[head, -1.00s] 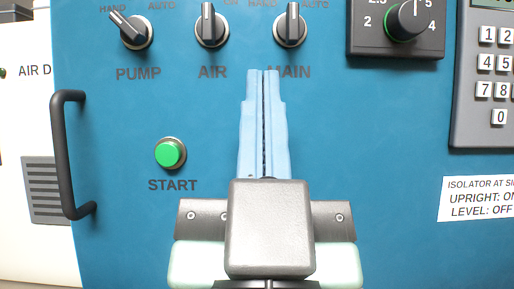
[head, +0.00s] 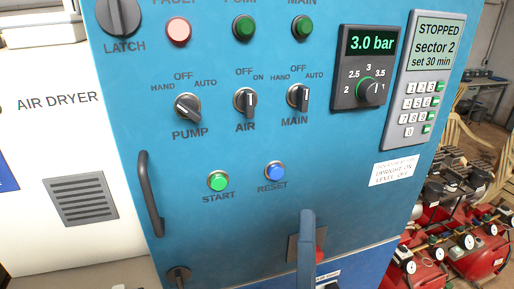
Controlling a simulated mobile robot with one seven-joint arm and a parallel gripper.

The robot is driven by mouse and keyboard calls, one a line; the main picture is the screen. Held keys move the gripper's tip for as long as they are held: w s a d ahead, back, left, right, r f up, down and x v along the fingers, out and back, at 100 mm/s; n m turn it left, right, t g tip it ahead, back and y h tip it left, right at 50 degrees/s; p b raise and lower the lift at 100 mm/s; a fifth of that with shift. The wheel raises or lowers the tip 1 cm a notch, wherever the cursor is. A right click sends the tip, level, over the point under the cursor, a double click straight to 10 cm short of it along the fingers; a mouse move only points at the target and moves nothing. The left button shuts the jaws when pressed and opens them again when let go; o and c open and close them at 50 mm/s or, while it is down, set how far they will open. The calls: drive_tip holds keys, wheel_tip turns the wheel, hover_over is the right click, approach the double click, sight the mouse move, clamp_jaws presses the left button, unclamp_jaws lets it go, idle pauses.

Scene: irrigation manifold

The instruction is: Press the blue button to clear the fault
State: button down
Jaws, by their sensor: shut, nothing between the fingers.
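The blue button (head: 274,172), labelled RESET, is in the head view near the middle of the blue panel (head: 230,225). It is uncovered and nothing touches it. A green START button (head: 218,181) sits to its left. The round red lamp (head: 178,32) under a partly cut-off FAULT label looks pale red; I cannot tell for sure whether it is lit. The display (head: 438,42) reads STOPPED, sector 2, set 30 min. I cannot make out my gripper in this view.
PUMP (head: 187,107), AIR (head: 245,102) and MAIN (head: 298,97) knobs are above the buttons. A black handle (head: 150,195) protrudes at left. Below right, an upright blue bar (head: 307,245) stands before a grey plate with a red part. Red machinery (head: 475,250) is at right.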

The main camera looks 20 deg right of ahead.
sight(276, 173)
drive_tip(key=shift+s+f+m, duration=0.3)
drive_tip(key=shift+s+m, duration=0.2)
drive_tip(key=shift+m, duration=0.1)
drive_tip(key=shift+w, duration=0.15)
drive_tip(key=shift+w+a+p, duration=0.15)
drive_tip(key=shift+w+p, duration=0.75)
drive_tip(key=shift+w, duration=3.4)
drive_tip(key=shift+w, duration=0.4)
